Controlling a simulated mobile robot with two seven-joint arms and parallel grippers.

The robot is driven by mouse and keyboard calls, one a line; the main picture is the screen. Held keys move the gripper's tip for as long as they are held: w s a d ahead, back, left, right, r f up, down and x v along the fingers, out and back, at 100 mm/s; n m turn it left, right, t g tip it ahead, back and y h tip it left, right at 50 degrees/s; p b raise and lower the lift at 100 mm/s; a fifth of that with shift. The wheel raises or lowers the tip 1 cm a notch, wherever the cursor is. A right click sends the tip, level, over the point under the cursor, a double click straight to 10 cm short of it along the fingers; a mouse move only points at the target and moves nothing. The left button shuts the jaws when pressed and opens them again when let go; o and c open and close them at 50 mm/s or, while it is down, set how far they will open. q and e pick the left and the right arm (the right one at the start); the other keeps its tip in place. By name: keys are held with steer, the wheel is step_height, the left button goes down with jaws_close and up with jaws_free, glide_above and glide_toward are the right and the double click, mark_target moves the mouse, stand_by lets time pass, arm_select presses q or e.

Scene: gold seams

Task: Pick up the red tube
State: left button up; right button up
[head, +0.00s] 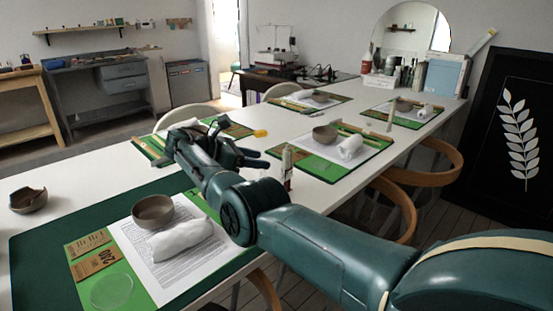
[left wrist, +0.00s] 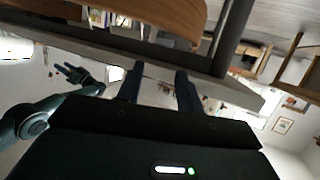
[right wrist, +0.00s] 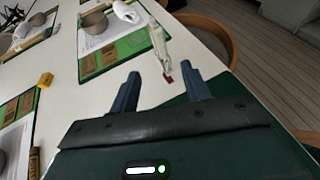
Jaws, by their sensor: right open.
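The tube (head: 287,168) stands on the white table in the head view, just right of my right gripper (head: 262,158).
A green mat with a grey bowl (head: 153,211) and a white wrapped lump (head: 181,240) lies at the near left. A broken bowl (head: 28,200) sits at the far left. A yellow block (head: 260,133) lies beyond my right gripper. Wooden chairs (head: 393,205) line the right edge.

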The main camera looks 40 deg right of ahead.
mark_target(283, 164)
steer(key=x, duration=0.7)
steer(key=shift+s, duration=0.3)
steer(key=shift+b+x, duration=0.5)
steer(key=shift+x, duration=2.25)
steer(key=shift+w+r, duration=0.1)
steer(key=shift+w, duration=0.05)
jaws_close()
